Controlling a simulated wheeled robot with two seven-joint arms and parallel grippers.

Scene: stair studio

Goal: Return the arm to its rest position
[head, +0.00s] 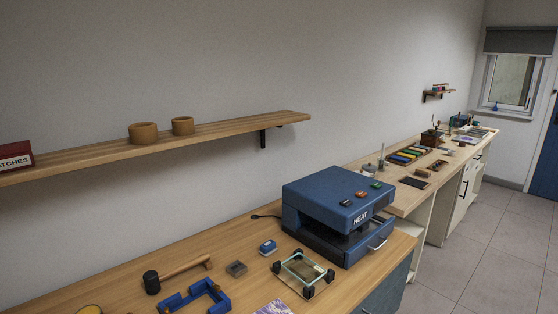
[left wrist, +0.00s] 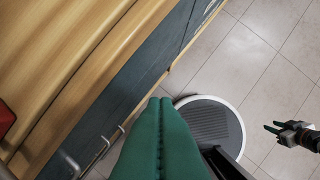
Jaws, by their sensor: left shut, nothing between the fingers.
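My left gripper (left wrist: 160,104) fills the lower middle of the left wrist view. Its two green fingers are pressed together with nothing between them. It hangs over the floor beside the dark front of the workbench, clear of the bench top. My right gripper (left wrist: 271,127) shows small at the right edge of the left wrist view, over the floor. Neither gripper nor arm shows in the head view.
The wooden workbench (head: 120,283) holds a blue heat press (head: 325,205), a mallet (head: 180,272), a glass-topped frame (head: 303,270) and a blue bracket (head: 195,298). A shelf (head: 215,131) hangs above. The tiled floor (head: 480,250) at right is clear.

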